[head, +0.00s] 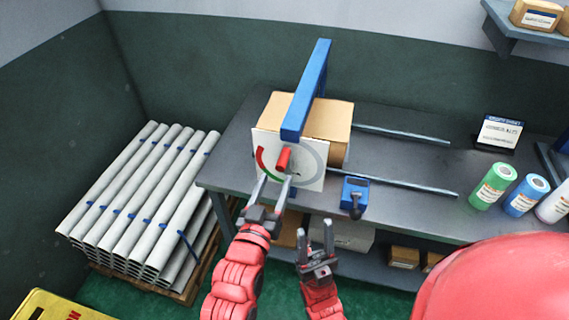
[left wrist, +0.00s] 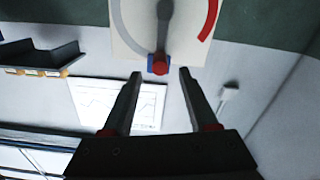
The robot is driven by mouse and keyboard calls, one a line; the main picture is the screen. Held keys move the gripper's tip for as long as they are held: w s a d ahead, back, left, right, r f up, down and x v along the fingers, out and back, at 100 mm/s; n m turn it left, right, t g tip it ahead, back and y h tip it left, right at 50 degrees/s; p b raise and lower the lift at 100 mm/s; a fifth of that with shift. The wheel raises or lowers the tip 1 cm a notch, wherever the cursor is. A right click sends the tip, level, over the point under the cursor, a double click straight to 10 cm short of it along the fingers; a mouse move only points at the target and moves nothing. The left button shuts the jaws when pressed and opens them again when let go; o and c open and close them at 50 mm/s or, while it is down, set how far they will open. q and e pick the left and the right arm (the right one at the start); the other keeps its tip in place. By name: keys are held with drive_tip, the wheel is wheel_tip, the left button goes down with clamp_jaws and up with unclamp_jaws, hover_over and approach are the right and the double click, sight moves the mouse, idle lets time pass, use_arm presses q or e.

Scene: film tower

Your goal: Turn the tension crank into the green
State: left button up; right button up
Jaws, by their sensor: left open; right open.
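The tension crank has a red handle (head: 284,158) in front of a white dial plate (head: 312,178) with a red, green and grey ring. The plate is on the front of a cardboard-coloured box under a blue frame. My right gripper (head: 316,228) is open and empty, below the bench front. I cannot see a pointer clearly.
The grey bench (head: 390,152) carries two metal rails, a blue device (head: 355,194) with a black handle, and green (head: 493,186) and blue (head: 526,195) rolls at right. A blue frame (head: 308,90) rises above the dial.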

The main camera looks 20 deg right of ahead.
sight(285, 156)
use_arm(q)
drive_tip(key=p+x, duration=0.3)
drive_tip(key=x, duration=0.5)
drive_tip(key=shift+w+d+r, duration=0.15)
drive_tip(key=shift+d, duration=0.05)
drive_tip(key=shift+w+d, duration=0.25)
drive_tip(key=shift+w, duration=0.15)
clamp_jaws()
idle(0.8)
